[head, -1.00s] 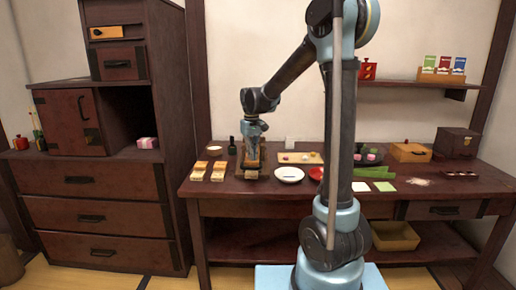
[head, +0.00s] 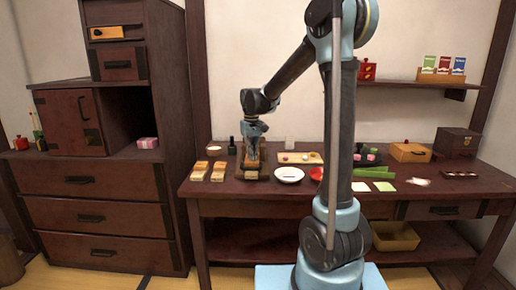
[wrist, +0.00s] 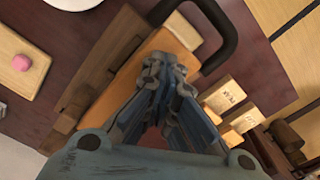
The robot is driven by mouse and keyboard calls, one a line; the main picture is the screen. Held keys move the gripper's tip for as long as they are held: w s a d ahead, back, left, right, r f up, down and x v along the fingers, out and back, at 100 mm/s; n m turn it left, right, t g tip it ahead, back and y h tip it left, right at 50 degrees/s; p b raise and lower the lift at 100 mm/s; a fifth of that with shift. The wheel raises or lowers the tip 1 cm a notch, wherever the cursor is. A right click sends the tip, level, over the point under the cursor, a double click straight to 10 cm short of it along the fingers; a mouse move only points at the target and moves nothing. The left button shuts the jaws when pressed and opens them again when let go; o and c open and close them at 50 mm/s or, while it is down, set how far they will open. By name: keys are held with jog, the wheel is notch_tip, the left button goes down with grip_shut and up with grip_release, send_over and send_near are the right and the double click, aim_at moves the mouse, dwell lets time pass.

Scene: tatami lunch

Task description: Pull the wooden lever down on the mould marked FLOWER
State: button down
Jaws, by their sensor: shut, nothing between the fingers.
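My gripper (wrist: 165,72) is shut and empty in the wrist view, its fingertips over a wooden device (wrist: 178,34) with a dark curved handle (wrist: 228,38). A brown wooden bar (wrist: 112,52) runs along its left side; I cannot tell for sure whether this is the lever. No FLOWER marking is readable. In the head view my gripper (head: 253,150) points down over the same dark wooden device (head: 247,174) at the left part of the table, hiding much of it. Contact between the fingers and the device cannot be told.
Pale blocks (wrist: 227,96) with small marks lie right of the device in the wrist view. In the head view they stand left of it (head: 199,171). A white plate (head: 289,174) and a wooden board (head: 313,158) stand to its right. A tall cabinet (head: 100,205) rises at left.

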jog(key=shift+s, duration=0.1)
dwell(0.3)
jog(key=shift+r, duration=3.45)
